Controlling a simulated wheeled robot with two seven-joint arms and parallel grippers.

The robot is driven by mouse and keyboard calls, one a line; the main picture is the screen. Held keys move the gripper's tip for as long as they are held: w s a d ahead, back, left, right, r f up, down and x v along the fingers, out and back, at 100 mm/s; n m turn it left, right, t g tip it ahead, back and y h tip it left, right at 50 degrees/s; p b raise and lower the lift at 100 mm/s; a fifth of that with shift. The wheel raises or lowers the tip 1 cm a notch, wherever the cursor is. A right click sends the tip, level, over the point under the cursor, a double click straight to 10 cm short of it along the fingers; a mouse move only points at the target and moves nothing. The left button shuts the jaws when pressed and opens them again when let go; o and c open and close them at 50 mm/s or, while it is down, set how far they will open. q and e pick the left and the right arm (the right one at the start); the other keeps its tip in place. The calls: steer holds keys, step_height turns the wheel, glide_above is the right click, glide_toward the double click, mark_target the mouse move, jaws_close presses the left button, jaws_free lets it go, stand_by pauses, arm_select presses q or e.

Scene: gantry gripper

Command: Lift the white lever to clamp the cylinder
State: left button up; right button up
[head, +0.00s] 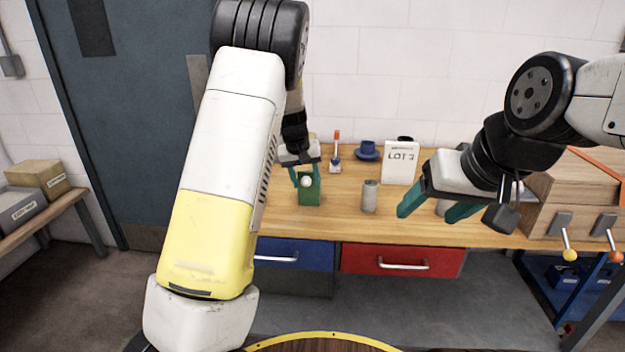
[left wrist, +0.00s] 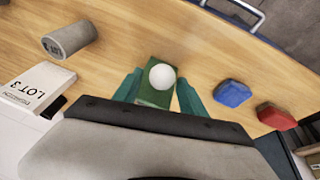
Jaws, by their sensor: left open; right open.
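A green block (head: 309,194) stands on the wooden bench with a white ball (head: 306,181), which looks like the white lever's knob. In the left wrist view the white ball (left wrist: 162,77) sits over the green block (left wrist: 154,96). My left gripper (head: 305,175) is open, its teal fingers on either side of the ball; contact cannot be told. A grey cylinder (head: 370,196) stands upright to the right, apart from the block; it also shows in the left wrist view (left wrist: 70,39). My right gripper (head: 428,212) is open and empty above the bench's front edge.
A LOT 3 sign (head: 400,163), a blue object (head: 367,151) and an orange-tipped item (head: 336,150) stand behind. Yellow (head: 569,254) and orange (head: 615,256) knobs hang at the right.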

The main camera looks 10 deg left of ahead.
mark_target(303, 178)
arm_select(q)
steer(key=v, duration=0.6)
steer(key=s+a+r, duration=0.1)
steer(key=s+r, duration=0.2)
steer(key=s, duration=0.8)
steer(key=s+a+r+m+t, duration=0.1)
steer(key=s+r, duration=0.3)
steer(key=s, duration=0.8)
steer(key=s+a+r+m+t, duration=0.1)
steer(key=s+r, duration=0.2)
steer(key=s, duration=0.9)
steer(key=shift+r+h, duration=0.2)
steer(key=shift+h, duration=0.2)
